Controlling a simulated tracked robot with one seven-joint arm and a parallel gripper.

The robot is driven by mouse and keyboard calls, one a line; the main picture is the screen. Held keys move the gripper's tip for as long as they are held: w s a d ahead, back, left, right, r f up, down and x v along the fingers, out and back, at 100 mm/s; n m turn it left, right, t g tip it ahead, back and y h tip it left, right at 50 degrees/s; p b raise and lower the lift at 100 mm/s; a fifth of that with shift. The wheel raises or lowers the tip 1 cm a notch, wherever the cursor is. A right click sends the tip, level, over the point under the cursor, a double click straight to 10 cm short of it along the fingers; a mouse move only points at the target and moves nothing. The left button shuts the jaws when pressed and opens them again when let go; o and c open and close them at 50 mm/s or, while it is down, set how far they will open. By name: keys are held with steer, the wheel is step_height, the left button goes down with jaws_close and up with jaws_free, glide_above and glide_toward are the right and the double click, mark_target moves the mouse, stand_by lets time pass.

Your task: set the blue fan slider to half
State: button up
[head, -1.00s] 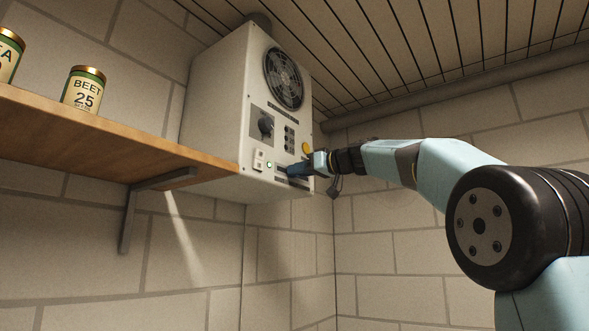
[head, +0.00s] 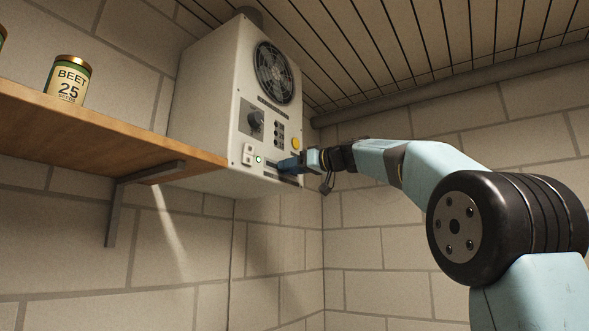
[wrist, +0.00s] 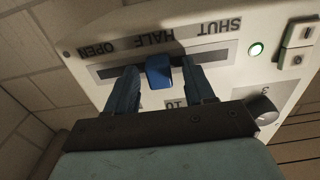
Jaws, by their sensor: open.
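The blue fan slider (wrist: 158,72) sits in a dark slot (wrist: 215,57) on the white fan unit, in the wrist view, where the panel appears upside down. Its knob lines up with the HALF label (wrist: 155,40), between OPEN (wrist: 96,50) and SHUT (wrist: 222,25). My gripper (wrist: 160,85) is open, one dark blue finger on each side of the knob, with a small gap at each. In the head view my gripper (head: 286,166) is at the unit's lower front; there I cannot tell the slider from the fingers.
The white unit (head: 210,110) hangs in the wall corner, with a round fan, a dark dial (head: 256,121), a yellow button (head: 295,143) and a lit green lamp (head: 259,159). A wooden shelf (head: 110,135) with a BEET can (head: 68,80) is at left. Free room lies below the unit.

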steer(key=v, duration=1.3)
steer(key=shift+s+d, duration=0.2)
steer(key=shift+d, duration=0.1)
steer(key=shift+f, duration=0.1)
